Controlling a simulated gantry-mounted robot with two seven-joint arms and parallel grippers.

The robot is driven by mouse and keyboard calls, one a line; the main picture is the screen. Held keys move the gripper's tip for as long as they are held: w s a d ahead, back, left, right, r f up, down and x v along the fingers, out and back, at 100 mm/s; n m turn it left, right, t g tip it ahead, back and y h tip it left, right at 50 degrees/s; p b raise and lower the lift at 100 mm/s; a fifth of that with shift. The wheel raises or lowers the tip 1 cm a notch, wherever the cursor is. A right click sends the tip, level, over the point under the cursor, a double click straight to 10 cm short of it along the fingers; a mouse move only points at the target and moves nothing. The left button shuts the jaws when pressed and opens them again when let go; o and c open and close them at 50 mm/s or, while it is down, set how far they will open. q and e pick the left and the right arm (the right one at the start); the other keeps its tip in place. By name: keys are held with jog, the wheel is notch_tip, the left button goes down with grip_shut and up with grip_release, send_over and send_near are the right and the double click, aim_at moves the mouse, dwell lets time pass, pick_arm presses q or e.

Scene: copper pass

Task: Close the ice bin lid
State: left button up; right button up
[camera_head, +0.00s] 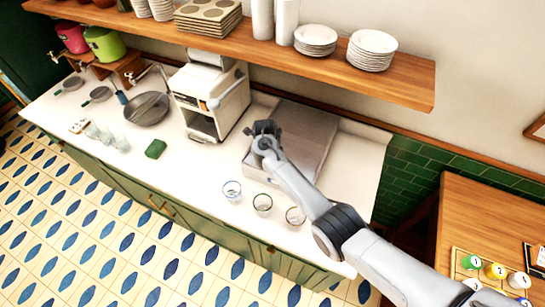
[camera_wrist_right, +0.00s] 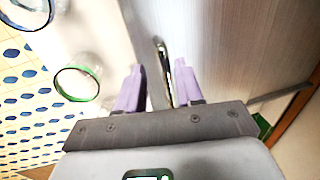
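The ice bin (camera_head: 312,122) is a grey brushed-metal box set in the right part of the white counter. My right arm hides part of its front and middle, and I cannot tell how far its lid stands open. In the right wrist view the metal panel (camera_wrist_right: 230,45) fills the upper right, with a thin shiny handle (camera_wrist_right: 163,60) along its left edge. My right gripper (camera_wrist_right: 159,68) is open, its two purple fingers apart with the handle between them. In the head view the right gripper (camera_head: 262,130) is over the bin's left side. My left gripper is not in view.
Clear glasses stand along the counter's front edge, including one (camera_head: 232,190) left of my right arm and another (camera_head: 262,203) close to it. A white machine (camera_head: 212,95) stands left of the bin. A wooden shelf (camera_head: 270,50) with plates hangs above.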

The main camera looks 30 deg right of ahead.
jog(key=shift+d, duration=0.1)
jog(key=shift+r, duration=0.1)
jog(key=shift+r, duration=0.25)
notch_tip(320, 180, up, 10)
jog(key=s+a, duration=0.1)
jog(key=shift+s+a+p, duration=0.15)
jog(key=shift+a+p, duration=0.15)
jog(key=shift+p, duration=0.15)
jog(key=s+a+f+n+y+p, duration=0.1)
jog(key=s+f+n, duration=0.3)
jog(key=s+n, duration=0.4)
jog(key=s+a+f+n+p, duration=0.1)
jog(key=s+a+f+n, duration=0.1)
jog(key=s+f+n, duration=0.45)
jog(key=s+d+r+n+t+p, duration=0.1)
jog(key=s+r+n, duration=0.3)
jog(key=s+n, duration=0.3)
jog(key=s+r+n+t+p, duration=0.1)
jog(key=s+r+n, duration=0.4)
jog(key=s, duration=1.1)
jog(key=n, duration=0.3)
jog(key=shift+d+r+y, duration=0.2)
jog(key=shift+d+y, duration=0.2)
